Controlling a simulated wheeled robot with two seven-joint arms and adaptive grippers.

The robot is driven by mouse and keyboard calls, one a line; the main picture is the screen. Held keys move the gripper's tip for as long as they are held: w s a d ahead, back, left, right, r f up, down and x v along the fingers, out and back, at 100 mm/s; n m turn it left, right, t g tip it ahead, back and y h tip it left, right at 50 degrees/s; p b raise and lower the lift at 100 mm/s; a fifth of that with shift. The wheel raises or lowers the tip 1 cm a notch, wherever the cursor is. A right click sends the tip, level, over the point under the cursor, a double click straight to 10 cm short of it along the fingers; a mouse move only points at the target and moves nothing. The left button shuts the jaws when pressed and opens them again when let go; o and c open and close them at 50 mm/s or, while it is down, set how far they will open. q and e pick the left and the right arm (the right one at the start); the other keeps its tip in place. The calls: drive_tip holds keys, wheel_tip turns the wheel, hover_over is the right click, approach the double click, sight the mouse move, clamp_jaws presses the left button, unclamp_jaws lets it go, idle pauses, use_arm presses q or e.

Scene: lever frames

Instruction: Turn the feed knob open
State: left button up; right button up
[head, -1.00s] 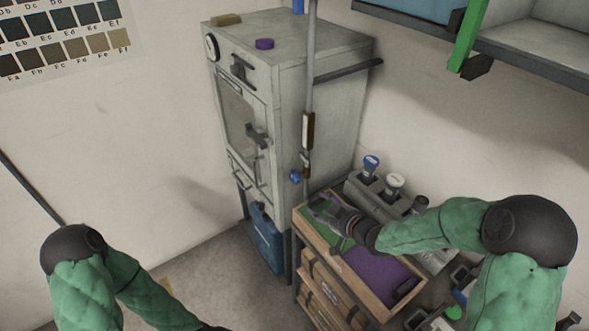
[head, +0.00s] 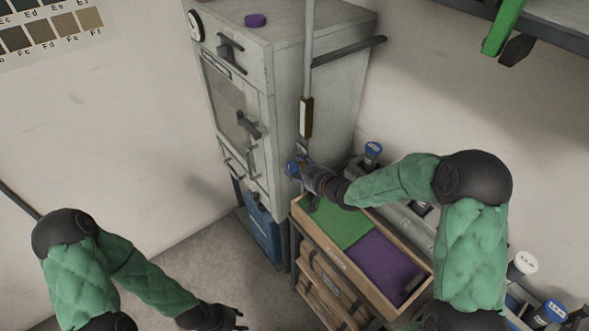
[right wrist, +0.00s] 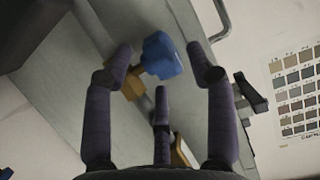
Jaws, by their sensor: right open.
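The blue feed knob (head: 292,168) sits on a brass-coloured valve body (right wrist: 133,85) beside the side of the grey cabinet. In the right wrist view the knob (right wrist: 163,55) lies between my spread fingertips, with space visible on both sides. My right gripper (head: 305,174) is open at the knob and partly hides it in the head view. I cannot tell whether any finger touches it. My left gripper (head: 238,318) hangs low at the bottom of the head view, away from the knob. Its finger opening is unclear.
The grey cabinet (head: 285,70) has several dark handles on its front. A vertical pipe (head: 309,60) runs above the valve. A wooden tray with green and purple mats (head: 387,257) lies below my right forearm. A blue container (head: 260,235) stands under the cabinet.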

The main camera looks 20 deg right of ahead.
drive_tip(key=shift+x, duration=1.3)
drive_tip(key=shift+c, duration=0.3)
clamp_jaws()
drive_tip(key=shift+r+p, duration=0.2)
drive_tip(key=shift+p, duration=0.1)
drive_tip(key=g+p, duration=0.1)
drive_tip(key=p, duration=0.2)
drive_tip(key=g+h+p, duration=0.1)
drive_tip(key=g+p, duration=0.1)
drive_tip(key=p, duration=0.2)
drive_tip(key=g+h+p, duration=0.1)
drive_tip(key=g+p, duration=0.1)
drive_tip(key=p, duration=0.2)
drive_tip(key=shift+w+a+r, duration=0.1)
drive_tip(key=shift+w+r, duration=0.1)
drive_tip(key=shift+r, duration=0.1)
drive_tip(key=shift+f+g+h+p, duration=0.25)
drive_tip(key=shift+g+p, duration=0.45)
drive_tip(key=shift+p, duration=0.85)
